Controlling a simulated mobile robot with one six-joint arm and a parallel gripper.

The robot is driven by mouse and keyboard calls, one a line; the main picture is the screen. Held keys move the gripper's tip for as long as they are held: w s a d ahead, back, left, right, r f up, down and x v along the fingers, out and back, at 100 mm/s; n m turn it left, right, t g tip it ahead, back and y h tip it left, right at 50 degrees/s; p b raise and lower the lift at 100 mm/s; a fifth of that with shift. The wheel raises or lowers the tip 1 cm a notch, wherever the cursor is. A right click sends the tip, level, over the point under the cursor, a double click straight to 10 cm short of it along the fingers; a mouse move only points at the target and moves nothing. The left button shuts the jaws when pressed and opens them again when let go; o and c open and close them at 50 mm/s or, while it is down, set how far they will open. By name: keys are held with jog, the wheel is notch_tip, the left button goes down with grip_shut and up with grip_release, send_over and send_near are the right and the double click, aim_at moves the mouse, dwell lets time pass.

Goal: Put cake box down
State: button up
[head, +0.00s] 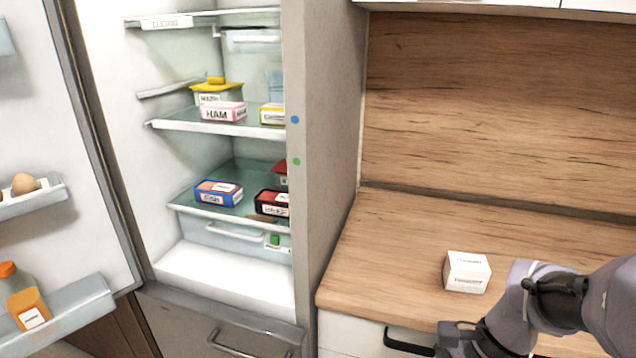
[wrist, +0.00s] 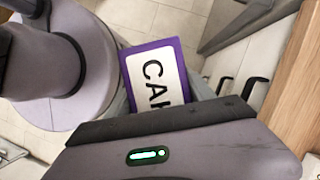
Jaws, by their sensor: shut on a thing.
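The cake box (wrist: 155,75) is purple with a white label reading "CA" and part of another letter. It shows in the wrist view, tilted, between the fingers of my gripper (wrist: 163,100). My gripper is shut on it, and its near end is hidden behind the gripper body. In the head view my gripper (head: 465,342) is at the bottom edge, low in front of the counter (head: 400,235). The cake box cannot be made out there.
A small white box (head: 467,272) stands on the counter near its front edge; the wood left of it is clear. The fridge stands open, with a ham box (head: 222,112), fish box (head: 218,193) and other packages on its shelves (head: 200,125). A black drawer handle (head: 408,342) juts out below the counter.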

jog(key=w+a+f+n+g+h, duration=0.3)
jog(key=w+f+n+h, duration=0.1)
jog(key=w+f+n, duration=0.6)
jog(key=w+n, duration=0.3)
jog(key=n, duration=0.2)
jog(key=shift+w+a+f+n, duration=0.3)
jog(key=shift+w+a+f, duration=0.05)
jog(key=shift+a, duration=0.05)
